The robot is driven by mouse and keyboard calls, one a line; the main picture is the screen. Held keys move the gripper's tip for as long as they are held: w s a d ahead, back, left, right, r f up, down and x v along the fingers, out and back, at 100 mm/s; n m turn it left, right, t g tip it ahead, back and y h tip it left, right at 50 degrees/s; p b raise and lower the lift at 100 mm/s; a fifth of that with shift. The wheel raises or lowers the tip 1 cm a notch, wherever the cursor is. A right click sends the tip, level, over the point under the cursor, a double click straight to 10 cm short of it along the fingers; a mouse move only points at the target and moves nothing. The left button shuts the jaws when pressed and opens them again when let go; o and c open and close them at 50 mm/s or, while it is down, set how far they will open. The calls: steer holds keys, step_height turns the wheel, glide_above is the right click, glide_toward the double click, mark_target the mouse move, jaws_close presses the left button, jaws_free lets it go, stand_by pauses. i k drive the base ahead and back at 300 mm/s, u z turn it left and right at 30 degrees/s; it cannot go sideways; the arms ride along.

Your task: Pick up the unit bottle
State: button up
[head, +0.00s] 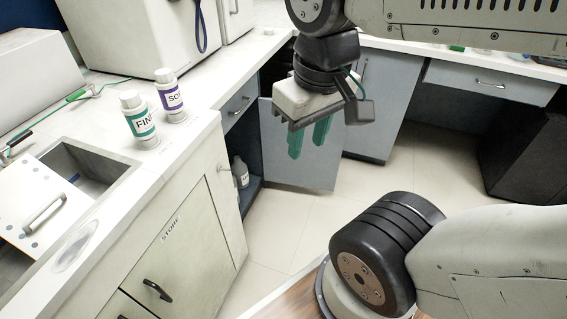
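A white bottle (241,171) stands low inside the open cabinet unit (254,187); its label is too small to read. Two white capped bottles stand on the counter: one with a green label starting "FIN" (138,119), and one with a purple label starting "SO" (171,96). No label reading "unit" shows. My gripper (309,137) has green fingers pointing down, with a gap between them and nothing held. It hangs in front of the open cabinet door, to the right of all these bottles and apart from them.
The grey cabinet door (318,165) stands open behind my gripper. The counter (190,139) has a sink recess (85,165) and a closed cupboard marked STORE (178,240). A large white box (170,35) stands at the back. The tiled floor (300,215) beside the cabinet is clear.

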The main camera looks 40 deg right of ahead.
mark_target(239, 168)
steer(key=z, duration=2.35)
steer(key=i, duration=1.95)
steer(key=u, duration=3.4)
